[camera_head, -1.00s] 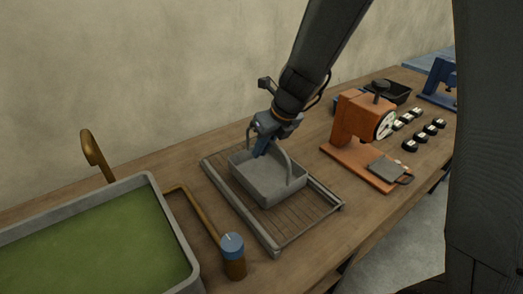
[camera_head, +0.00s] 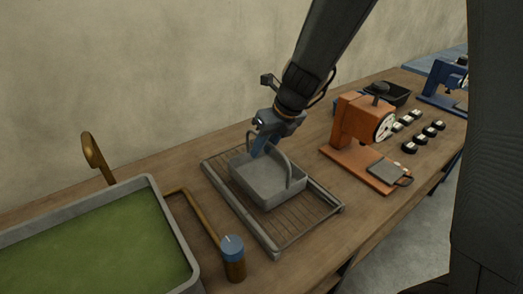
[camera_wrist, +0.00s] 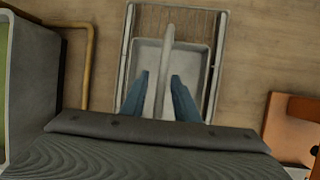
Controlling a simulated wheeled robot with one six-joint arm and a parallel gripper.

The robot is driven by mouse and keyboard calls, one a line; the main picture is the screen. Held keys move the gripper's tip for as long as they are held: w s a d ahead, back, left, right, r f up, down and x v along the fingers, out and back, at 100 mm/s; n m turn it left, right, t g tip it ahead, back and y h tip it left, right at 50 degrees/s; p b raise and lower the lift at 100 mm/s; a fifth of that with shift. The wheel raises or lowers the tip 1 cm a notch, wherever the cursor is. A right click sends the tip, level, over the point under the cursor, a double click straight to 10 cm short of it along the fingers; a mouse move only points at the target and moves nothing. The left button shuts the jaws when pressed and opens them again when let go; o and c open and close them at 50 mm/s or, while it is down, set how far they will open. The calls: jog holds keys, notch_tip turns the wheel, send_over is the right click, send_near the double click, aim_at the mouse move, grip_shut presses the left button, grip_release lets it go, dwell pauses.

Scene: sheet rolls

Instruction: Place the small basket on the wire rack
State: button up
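The small grey basket (camera_head: 266,187) with a hoop handle rests on the wire rack (camera_head: 300,222), inside its raised grey side rails. The basket looks upright. In the wrist view the basket (camera_wrist: 190,73) lies under my gripper (camera_wrist: 163,96), with the rack's wires (camera_wrist: 165,22) showing beyond it. The two blue fingers stand on either side of the handle (camera_wrist: 163,62), with a gap on each side, so my gripper is open around the handle. In the head view my gripper (camera_head: 262,147) is just above the basket; its fingertips are partly hidden by the handle.
A grey tub of green liquid (camera_head: 165,212) stands at left, with a brass pipe (camera_head: 190,203) and a blue-topped cylinder (camera_head: 232,258) beside the rack. An orange press (camera_head: 355,125) stands to the right, with several small dark round pots beyond. A wall runs behind.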

jog(key=v, duration=1)
jog(key=s+d+f+n+h, duration=0.2)
jog(key=s+d+f+n, duration=0.2)
jog(key=n, duration=1)
jog(key=s+d+f+n+g+h, duration=0.1)
jog(key=s+d+f+n, duration=0.3)
jog(key=s+d+n, duration=0.5)
jog(key=s+n, duration=0.2)
jog(key=n, duration=0.4)
jog(key=shift+d+f+n+g+h+p, duration=0.3)
jog(key=shift+d+h, duration=0.05)
jog(key=shift+h, duration=0.05)
jog(key=shift+w, duration=0.1)
